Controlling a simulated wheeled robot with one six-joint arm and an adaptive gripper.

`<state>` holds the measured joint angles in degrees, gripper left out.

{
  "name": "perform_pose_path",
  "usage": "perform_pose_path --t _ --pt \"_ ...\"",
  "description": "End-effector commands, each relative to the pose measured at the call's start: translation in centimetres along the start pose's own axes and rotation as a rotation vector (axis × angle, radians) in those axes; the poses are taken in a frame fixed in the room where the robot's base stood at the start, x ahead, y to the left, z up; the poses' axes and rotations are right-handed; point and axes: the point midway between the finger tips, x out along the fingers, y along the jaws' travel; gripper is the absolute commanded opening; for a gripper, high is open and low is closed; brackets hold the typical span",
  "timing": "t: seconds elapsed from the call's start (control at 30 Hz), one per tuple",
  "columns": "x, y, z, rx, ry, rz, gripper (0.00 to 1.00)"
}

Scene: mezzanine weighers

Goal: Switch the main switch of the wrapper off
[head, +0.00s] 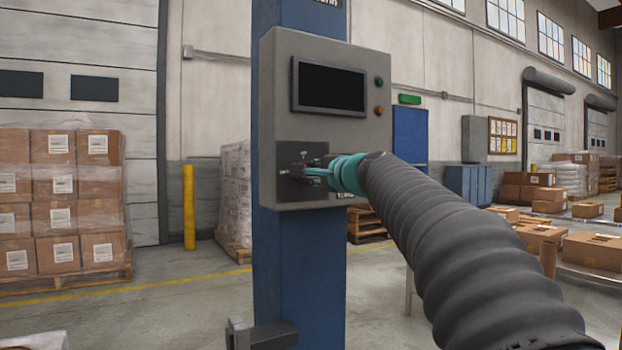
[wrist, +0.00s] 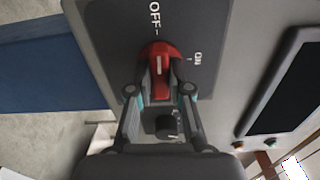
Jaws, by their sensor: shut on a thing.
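The wrapper's main switch (wrist: 159,62) is a red rotary knob on a dark plate (wrist: 100,40), seen in the wrist view. OFF is printed above the knob and ON to its upper right. The knob's handle stands upright in that view, with its white mark toward OFF. My gripper (wrist: 159,92) is shut on the handle, one finger on each side. In the head view my gripper (head: 310,174) reaches the plate from the right and hides most of the switch. The grey control box (head: 277,100) of the wrapper is mounted on a blue column (head: 295,250).
A black knob (wrist: 166,125) sits below the red switch in the wrist view, between my fingers. A dark screen (head: 331,86) and green and orange buttons are higher on the box.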

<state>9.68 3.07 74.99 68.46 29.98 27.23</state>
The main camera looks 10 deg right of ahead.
Motion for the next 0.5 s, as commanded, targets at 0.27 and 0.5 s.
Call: perform_pose_path --t 0.27,0.5 --pt "0.02 0.05 -0.04 -0.065 0.001 0.001 0.00" --pt "0.01 0.04 -0.04 -0.064 0.001 0.001 0.44"
